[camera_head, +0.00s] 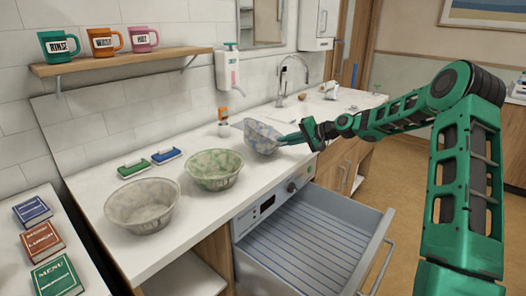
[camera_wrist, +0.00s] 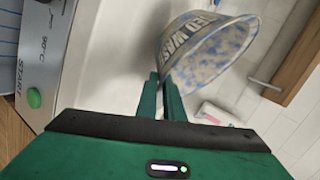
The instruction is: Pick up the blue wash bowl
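The blue wash bowl (camera_head: 261,137) is white with blue speckles and stands tilted over the counter, its rim sloping down toward my gripper. In the wrist view the bowl (camera_wrist: 210,52) shows its speckled inside and pale lettering on a grey band outside. My gripper (camera_head: 292,138) is at the bowl's right side in the head view. In the wrist view my gripper's fingers (camera_wrist: 160,82) are close together with the bowl's rim between their tips. Whether the bowl's base touches the counter is hard to tell.
A green-speckled bowl (camera_head: 214,171) and a grey bowl (camera_head: 142,207) stand to the left on the counter (camera_head: 107,183). An orange-capped bottle (camera_head: 223,123) is behind the blue bowl. An open drawer (camera_head: 316,236) juts out below. A tap (camera_head: 288,80) stands further back.

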